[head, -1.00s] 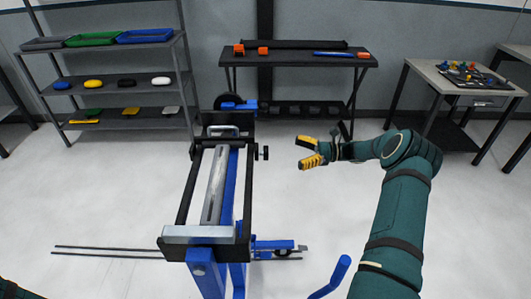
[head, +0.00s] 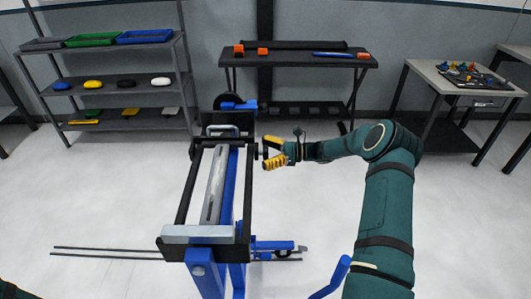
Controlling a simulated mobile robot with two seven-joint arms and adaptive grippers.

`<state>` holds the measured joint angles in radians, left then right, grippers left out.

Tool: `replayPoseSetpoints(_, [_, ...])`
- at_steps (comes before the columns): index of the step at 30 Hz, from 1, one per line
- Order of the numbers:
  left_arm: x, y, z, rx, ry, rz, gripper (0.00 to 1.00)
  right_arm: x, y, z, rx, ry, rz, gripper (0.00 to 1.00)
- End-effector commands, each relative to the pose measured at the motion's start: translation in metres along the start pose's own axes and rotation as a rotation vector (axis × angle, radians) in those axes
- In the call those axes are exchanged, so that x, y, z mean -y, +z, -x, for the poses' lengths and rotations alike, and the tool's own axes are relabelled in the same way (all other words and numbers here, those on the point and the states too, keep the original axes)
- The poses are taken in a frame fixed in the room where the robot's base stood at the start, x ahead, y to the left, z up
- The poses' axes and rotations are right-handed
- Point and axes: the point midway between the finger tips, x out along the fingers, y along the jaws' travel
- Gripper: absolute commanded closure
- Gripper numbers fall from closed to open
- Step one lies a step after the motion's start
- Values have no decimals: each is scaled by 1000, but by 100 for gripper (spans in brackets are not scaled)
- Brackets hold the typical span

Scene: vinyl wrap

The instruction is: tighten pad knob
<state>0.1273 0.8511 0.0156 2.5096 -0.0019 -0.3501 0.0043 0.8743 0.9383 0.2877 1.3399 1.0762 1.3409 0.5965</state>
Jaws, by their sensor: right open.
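The pad knob (head: 257,152) is a small black knob on the right side of the black frame of the blue stand (head: 209,267). In the head view it is now partly covered by my right gripper (head: 266,154). The right gripper has yellow and black fingers, open, with the tips pointing left at the knob. I cannot tell whether the fingers touch the knob. My left gripper is not in view; only a bit of dark green arm shows at the lower left corner.
A shelf rack (head: 120,87) with trays and coloured pads stands at the back left. A dark bench (head: 300,60) is behind the stand. A table (head: 425,73) with small coloured items is at the right. Thin rods stick out left of the stand. The floor is clear.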

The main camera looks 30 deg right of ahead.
Motion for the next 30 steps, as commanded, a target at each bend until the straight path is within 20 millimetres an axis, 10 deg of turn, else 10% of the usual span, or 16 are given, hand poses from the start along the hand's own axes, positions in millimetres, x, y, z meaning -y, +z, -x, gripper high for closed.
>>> replayPoseSetpoints(2, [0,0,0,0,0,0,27,0,0,0,0,0,0,25])
replayPoseSetpoints(7, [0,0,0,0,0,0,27,0,0,0,0,0,0,85])
replayPoseSetpoints(30, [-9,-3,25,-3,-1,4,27,2,2,0,1,0,-317,87])
